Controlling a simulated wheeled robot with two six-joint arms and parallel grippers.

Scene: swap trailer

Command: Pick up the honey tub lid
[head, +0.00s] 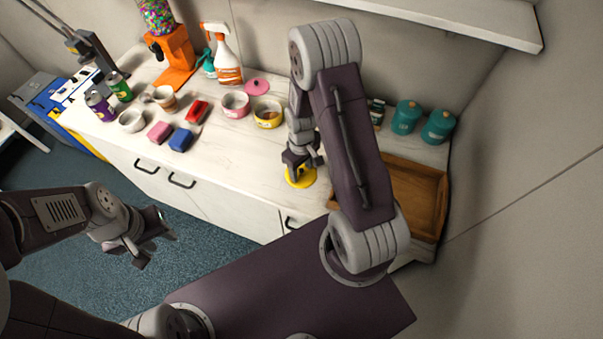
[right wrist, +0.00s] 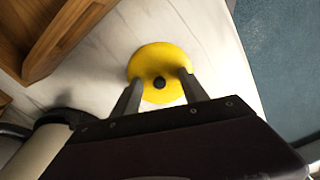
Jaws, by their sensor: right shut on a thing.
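The honey tub lid is a yellow disc (head: 300,178) on the white counter near its front edge. In the right wrist view the yellow lid (right wrist: 162,60) shows a small dark knob at its centre. My right gripper (head: 301,163) is over the lid, and its fingers (right wrist: 158,88) are shut on it, one on each side of the knob. A yellow open tub (head: 268,117) with a label stands behind it on the counter. My left gripper (head: 153,236) hangs over the floor, away from the counter; its finger gap is hard to make out.
A pink tub (head: 235,106) and pink lid (head: 257,87) stand near the yellow tub. A wooden tray (head: 428,173) lies right of my right arm, with teal canisters (head: 405,117) behind. A spray bottle (head: 226,68) and several small items fill the left.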

